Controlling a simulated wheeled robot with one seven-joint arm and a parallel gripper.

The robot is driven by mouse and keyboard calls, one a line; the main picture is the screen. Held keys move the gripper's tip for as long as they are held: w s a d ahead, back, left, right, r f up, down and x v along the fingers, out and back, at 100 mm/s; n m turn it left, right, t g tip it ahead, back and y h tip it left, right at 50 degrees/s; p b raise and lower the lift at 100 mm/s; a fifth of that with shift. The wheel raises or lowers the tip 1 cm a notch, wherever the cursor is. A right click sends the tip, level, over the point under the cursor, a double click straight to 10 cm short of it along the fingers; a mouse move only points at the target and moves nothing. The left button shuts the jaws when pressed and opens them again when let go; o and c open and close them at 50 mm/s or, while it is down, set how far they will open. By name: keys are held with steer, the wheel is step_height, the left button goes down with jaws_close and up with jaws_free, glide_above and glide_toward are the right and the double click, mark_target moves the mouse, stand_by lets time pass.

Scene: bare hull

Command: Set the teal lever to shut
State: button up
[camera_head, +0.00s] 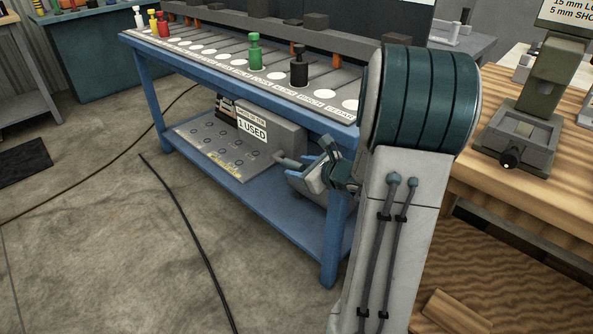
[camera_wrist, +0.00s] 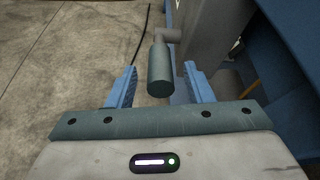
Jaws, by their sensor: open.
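The teal lever shows in the wrist view as a dark teal cylindrical grip (camera_wrist: 159,72) on a grey arm that joins the side of a grey box (camera_wrist: 212,35). In the head view the same box (camera_head: 285,137) sits on the lower shelf of the blue bench; the lever's grip is hard to make out there behind my gripper. My gripper (camera_head: 298,172) is at the box's right end. Its blue jaws (camera_wrist: 160,88) are open, one each side of the teal grip, with a visible gap on both sides. The lever's set position cannot be read.
The blue bench's front leg (camera_head: 337,240) stands close to my gripper, and its lower shelf (camera_head: 270,215) runs beneath. Bottle-shaped pieces, including a green one (camera_head: 254,52) and a black one (camera_head: 299,67), stand on the top. A black cable (camera_head: 190,215) crosses the open floor.

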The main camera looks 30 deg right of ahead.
steer(key=shift+x, duration=1)
jaws_close()
steer(key=shift+r, duration=0.1)
